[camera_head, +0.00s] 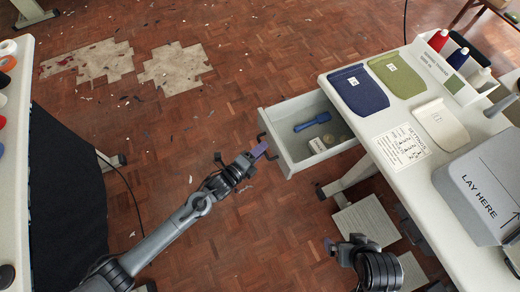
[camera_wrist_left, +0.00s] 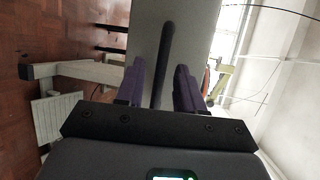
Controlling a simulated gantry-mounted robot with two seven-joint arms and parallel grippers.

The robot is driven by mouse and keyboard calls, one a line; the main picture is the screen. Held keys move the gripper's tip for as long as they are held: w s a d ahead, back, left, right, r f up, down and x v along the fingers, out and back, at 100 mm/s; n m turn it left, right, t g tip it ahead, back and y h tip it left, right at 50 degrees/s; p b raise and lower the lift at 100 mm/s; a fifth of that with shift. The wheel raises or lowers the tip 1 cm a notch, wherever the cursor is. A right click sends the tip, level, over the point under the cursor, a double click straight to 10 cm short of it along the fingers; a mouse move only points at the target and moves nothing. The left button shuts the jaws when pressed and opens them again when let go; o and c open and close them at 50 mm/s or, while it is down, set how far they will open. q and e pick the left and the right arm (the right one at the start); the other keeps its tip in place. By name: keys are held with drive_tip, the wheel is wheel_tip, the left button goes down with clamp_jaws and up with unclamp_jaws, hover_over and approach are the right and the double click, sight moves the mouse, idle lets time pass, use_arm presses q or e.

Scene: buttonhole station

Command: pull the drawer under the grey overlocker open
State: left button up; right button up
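The drawer (camera_head: 275,143) under the white table stands pulled out, its inside showing in the head view. It holds a blue tool (camera_head: 312,122), a small labelled box (camera_head: 317,145) and a round item. My left gripper (camera_head: 258,152) is at the drawer's dark bar handle. In the left wrist view the handle (camera_wrist_left: 165,45) runs between the two purple fingers (camera_wrist_left: 159,88), with visible gaps beside it.
The white table (camera_head: 385,185) carries blue and green fabric pieces, a paper sheet (camera_head: 402,147) and thread spools. Another table with spools (camera_head: 15,110) stands at the left edge. Open parquet floor (camera_head: 180,130) lies between, with scattered scraps.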

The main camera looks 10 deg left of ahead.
use_arm(q)
drive_tip(key=p+v, duration=0.3)
drive_tip(key=v, duration=0.7)
drive_tip(key=shift+s+a, duration=0.2)
drive_tip(key=shift+s+r, duration=0.1)
